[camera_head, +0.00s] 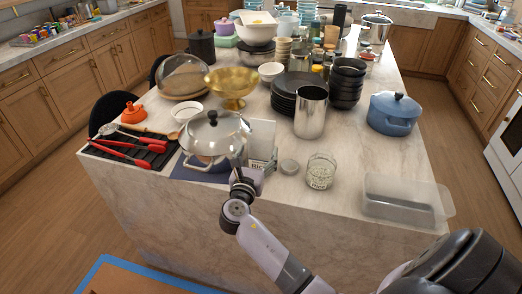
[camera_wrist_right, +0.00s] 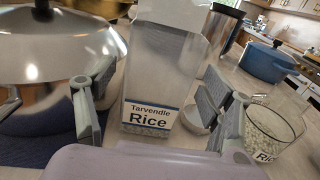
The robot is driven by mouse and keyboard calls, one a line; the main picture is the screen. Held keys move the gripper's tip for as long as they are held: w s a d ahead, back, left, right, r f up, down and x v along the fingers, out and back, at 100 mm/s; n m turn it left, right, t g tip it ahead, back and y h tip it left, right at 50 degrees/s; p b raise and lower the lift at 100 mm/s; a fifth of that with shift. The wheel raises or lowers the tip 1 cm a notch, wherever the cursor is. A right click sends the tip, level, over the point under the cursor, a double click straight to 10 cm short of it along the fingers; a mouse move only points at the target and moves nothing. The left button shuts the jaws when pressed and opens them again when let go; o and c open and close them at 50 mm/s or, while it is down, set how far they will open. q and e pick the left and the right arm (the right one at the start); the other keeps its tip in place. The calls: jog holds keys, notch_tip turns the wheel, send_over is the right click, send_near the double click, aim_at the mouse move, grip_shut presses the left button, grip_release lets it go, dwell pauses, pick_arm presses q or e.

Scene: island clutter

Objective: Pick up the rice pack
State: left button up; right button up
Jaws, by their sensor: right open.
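The rice pack (camera_head: 262,138) is a tall, pale, upright pack near the island's front edge, beside the steel pot. In the right wrist view the rice pack (camera_wrist_right: 160,62) has a white label reading "Tarvendle Rice" and grains show at its bottom. My right gripper (camera_head: 246,172) is in front of the pack and hides part of it. In the wrist view the open fingers of my right gripper (camera_wrist_right: 158,88) appear to the left and right of the pack. I cannot tell whether they touch it. My left gripper is out of view.
A lidded steel pot (camera_head: 216,133) stands close left of the pack. A clear tray (camera_head: 405,203) lies at the right front edge. A steel cylinder (camera_head: 311,112) stands behind.

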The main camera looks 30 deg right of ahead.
aim_at(259, 150)
jog(key=p+x, duration=0.1)
jog(key=x, duration=0.3)
jog(key=shift+w+d+f, duration=0.2)
jog(key=shift+w+d, duration=0.05)
jog(key=shift+d, duration=0.1)
jog(key=shift+a, duration=0.1)
jog(key=shift+c, duration=0.6)
jog(key=c, duration=0.8)
jog(key=shift+c, duration=0.3)
jog(key=shift+r, duration=0.1)
